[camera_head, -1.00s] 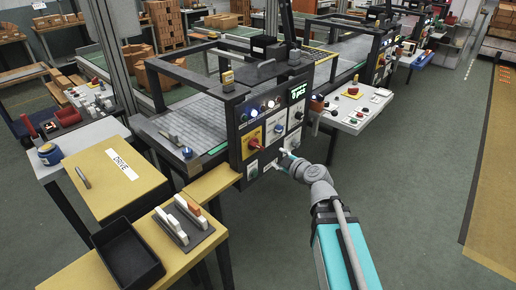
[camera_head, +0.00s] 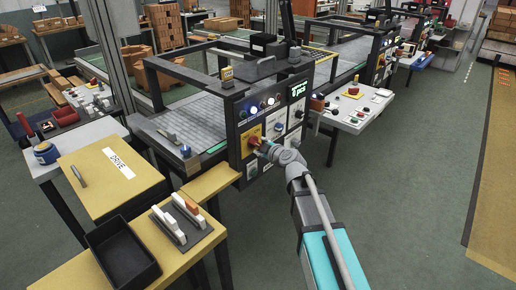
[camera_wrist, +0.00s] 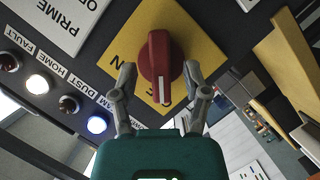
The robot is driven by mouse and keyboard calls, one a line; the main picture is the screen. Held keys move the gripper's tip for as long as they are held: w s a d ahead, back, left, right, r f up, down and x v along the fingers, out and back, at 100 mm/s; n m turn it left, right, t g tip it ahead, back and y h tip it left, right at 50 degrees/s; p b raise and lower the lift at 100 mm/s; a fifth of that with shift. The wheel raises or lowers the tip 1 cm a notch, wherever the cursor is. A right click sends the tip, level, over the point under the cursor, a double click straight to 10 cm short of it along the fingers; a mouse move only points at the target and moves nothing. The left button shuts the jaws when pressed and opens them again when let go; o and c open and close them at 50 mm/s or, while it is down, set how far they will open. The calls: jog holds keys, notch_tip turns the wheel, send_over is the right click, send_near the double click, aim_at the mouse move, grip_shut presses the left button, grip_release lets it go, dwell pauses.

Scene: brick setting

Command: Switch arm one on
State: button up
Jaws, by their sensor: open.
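A red rotary knob (camera_wrist: 158,58) sits on a yellow plate (camera_wrist: 112,58) on the machine's dark front panel. Its white mark (camera_wrist: 162,88) points at a partly hidden letter that looks like an F; a letter N stands to the left. In the head view the knob (camera_head: 254,141) is partly covered by my arm. My gripper (camera_wrist: 160,72) is open, one finger on each side of the knob; I cannot tell whether they touch it. It also shows at the panel in the head view (camera_head: 261,146).
Lamps labelled FAULT, HOME, DUST and one partly hidden sit beside the plate; the blue-white lamp (camera_wrist: 97,124) glows brightly. A PRIME label (camera_wrist: 66,20) is close by. A control shelf (camera_head: 350,108) juts out to the right. A yellow bench with a black bin (camera_head: 122,255) stands front left.

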jog(key=shift+x, duration=0.8)
